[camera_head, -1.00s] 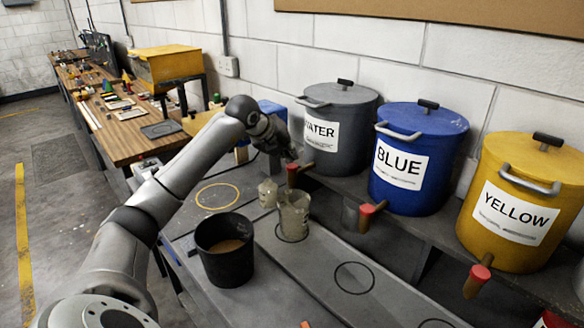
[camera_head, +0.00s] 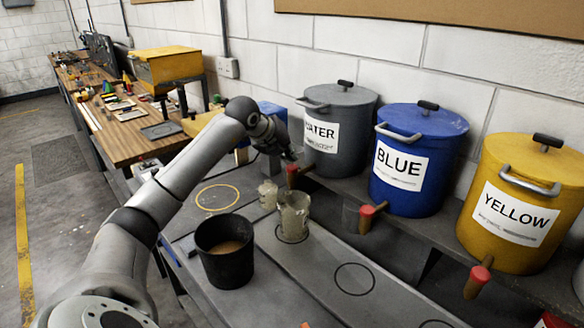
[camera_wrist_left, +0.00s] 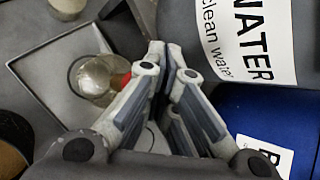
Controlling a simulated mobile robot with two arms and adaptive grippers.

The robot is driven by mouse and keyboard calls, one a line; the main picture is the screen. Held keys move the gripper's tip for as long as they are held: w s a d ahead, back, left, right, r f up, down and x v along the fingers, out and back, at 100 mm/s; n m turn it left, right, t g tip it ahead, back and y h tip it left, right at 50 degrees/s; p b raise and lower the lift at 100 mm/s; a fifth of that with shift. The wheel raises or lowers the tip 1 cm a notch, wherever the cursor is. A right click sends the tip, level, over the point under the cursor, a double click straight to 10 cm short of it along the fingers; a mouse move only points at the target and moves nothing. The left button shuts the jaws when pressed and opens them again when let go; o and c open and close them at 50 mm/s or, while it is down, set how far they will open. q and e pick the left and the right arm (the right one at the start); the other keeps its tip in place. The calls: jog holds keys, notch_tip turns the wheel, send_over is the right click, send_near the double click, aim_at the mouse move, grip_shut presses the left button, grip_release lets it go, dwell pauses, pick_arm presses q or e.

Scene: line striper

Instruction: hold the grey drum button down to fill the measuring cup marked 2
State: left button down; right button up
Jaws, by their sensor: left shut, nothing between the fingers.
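The grey drum (camera_head: 345,165) labelled WATER stands on a shelf against the wall. Its red-ended tap (camera_head: 292,170) sticks out at the lower left; red also shows beside the fingers in the left wrist view (camera_wrist_left: 127,78). My left gripper (camera_head: 290,155) is shut and empty, right at this tap; I cannot tell whether it touches it. A clear measuring cup (camera_head: 294,216) stands below on the bench, near a black ring; it also shows in the left wrist view (camera_wrist_left: 95,80). A smaller cup (camera_head: 268,195) stands behind it. I cannot read any number on either cup.
A blue drum (camera_head: 415,150) and a yellow drum (camera_head: 525,200), each with a red-ended tap, stand to the right. A black bucket (camera_head: 225,268) with tan contents is in front of the cups. The bench around the empty black ring (camera_head: 354,279) is clear.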

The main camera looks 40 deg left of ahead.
aim_at(289, 166)
pick_arm(q)
jog(key=shift+f, duration=0.1)
jog(key=shift+f+b, duration=0.3)
jog(key=shift+b, duration=0.1)
jog(key=shift+f+b, duration=0.4)
jog(key=shift+f, duration=0.15)
dwell(1.1)
jog(key=shift+r, duration=0.15)
dwell(1.9)
jog(key=shift+r+p, duration=0.65)
jog(key=shift+r, duration=0.15)
jog(key=shift+r+p, duration=1.95)
jog(key=shift+r, duration=0.6)
jog(key=shift+f, duration=0.1)
